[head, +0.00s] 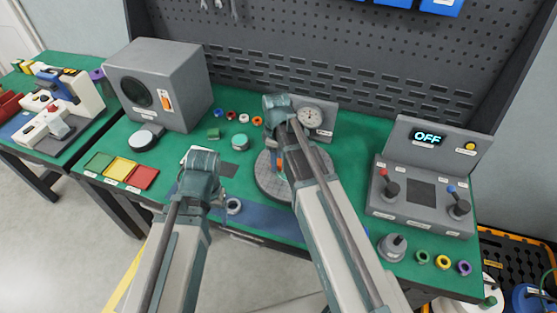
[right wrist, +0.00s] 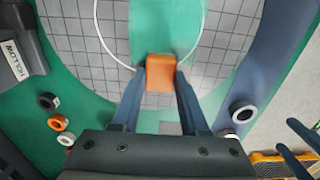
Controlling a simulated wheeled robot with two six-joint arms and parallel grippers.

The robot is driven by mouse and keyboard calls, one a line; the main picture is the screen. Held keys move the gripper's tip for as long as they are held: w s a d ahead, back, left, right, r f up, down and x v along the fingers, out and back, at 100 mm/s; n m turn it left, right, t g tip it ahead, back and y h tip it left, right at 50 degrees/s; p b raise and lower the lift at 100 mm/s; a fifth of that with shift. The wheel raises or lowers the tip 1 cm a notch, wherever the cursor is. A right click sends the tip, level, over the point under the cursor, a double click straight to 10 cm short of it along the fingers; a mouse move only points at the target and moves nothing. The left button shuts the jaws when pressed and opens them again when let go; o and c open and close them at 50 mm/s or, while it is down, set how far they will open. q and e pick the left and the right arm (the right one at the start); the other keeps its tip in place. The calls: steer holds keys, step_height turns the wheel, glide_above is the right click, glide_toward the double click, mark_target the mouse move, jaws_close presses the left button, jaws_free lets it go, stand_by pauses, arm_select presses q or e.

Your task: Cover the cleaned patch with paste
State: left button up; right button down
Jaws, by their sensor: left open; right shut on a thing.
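My right gripper (right wrist: 161,72) is shut on an orange block (right wrist: 161,76). In the right wrist view it is at the lower edge of a smooth teal-green area (right wrist: 165,25), partly inside a thin white circle, on a round grey gridded plate (right wrist: 65,45). Contact with the surface is not clear. In the head view the plate (head: 268,188) is partly hidden by my right arm. My left gripper (head: 197,158) is left of the plate; its fingers are mostly hidden there, but show apart in the right wrist view (right wrist: 303,138).
A dial gauge (head: 310,117) stands behind the plate. A grey ring (head: 233,206) lies on the blue mat (head: 262,218) in front. A control box reading OFF (head: 427,137) is at right, a grey speaker-like box (head: 160,85) at back left. Coloured trays (head: 120,169) lie at left.

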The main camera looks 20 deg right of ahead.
steer(key=shift+w+d, duration=0.25)
steer(key=shift+w, duration=0.15)
steer(key=shift+s+d, duration=1)
steer(key=shift+d, duration=0.3)
steer(key=shift+s+d, duration=0.1)
steer(key=shift+d, duration=0.1)
steer(key=shift+d, duration=0.1)
steer(key=shift+s+d, duration=0.5)
steer(key=shift+d, duration=0.2)
steer(key=shift+s+d, duration=0.5)
steer(key=shift+d, duration=0.2)
steer(key=shift+s+d, duration=0.5)
steer(key=shift+d, duration=0.25)
steer(key=shift+s+d, duration=0.5)
steer(key=shift+d, duration=0.2)
